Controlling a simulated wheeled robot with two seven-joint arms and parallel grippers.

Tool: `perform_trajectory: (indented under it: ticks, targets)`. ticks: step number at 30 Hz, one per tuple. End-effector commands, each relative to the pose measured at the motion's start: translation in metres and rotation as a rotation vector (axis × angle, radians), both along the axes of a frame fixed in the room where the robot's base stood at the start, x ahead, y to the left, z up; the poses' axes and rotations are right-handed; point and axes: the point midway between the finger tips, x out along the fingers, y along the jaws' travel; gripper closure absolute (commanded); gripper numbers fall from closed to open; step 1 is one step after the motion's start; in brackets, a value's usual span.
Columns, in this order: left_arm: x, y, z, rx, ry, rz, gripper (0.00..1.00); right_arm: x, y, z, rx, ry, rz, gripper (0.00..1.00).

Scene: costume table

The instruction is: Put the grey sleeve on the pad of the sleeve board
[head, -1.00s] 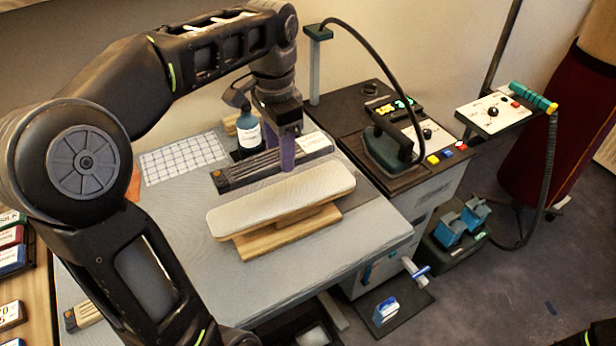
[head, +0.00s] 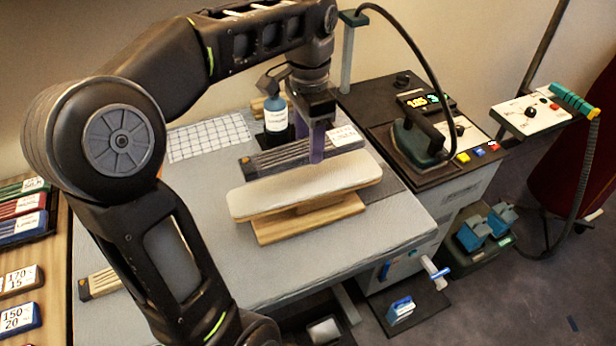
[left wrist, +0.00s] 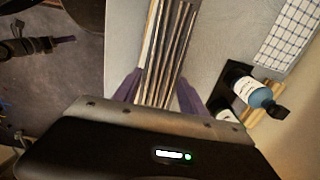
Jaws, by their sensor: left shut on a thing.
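The sleeve board stands on the grey table top, with its long pale pad (head: 300,188) on top and its wooden base (head: 312,222) below. The pad is bare. The grey sleeve (head: 275,163) is a long, striped grey piece behind the board, with a white label near its right end. My left gripper (head: 316,150) points down just behind the pad, with its purple fingers at the sleeve. In the left wrist view the fingers lie on either side of the striped sleeve (left wrist: 168,50), shut on it. I cannot tell whether it is lifted. My right gripper is not in view.
A blue bottle (head: 276,115) stands behind the sleeve, close to my left gripper. A checked cloth (head: 210,138) lies at the back left. An iron (head: 418,140) stands on the unit at the right. The table top in front of the board is clear.

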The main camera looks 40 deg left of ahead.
Motion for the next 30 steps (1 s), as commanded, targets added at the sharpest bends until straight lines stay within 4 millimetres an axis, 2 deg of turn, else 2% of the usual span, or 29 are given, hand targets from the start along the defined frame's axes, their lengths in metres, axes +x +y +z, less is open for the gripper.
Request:
perform_trajectory:
  ticks: [1, 3, 6, 17, 24, 30]
  targets:
    - [-0.001, 0.000, -0.013, 0.000, 0.004, 0.000, 0.93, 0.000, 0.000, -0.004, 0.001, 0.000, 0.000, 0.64]
    - [-0.001, 0.000, -0.025, 0.000, 0.004, 0.000, 0.93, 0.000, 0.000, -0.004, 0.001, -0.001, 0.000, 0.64]
    - [0.000, 0.000, -0.034, 0.000, 0.001, 0.001, 0.93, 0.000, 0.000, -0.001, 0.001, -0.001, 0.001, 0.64]
    - [0.000, 0.000, -0.040, 0.000, 0.001, 0.001, 0.93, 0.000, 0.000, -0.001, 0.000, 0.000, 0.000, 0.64]
    - [-0.001, 0.000, -0.069, 0.000, 0.004, 0.000, 0.93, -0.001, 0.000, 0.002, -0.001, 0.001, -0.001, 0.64]
    - [0.000, 0.000, -0.075, 0.001, 0.000, 0.000, 0.93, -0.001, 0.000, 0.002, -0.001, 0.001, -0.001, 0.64]
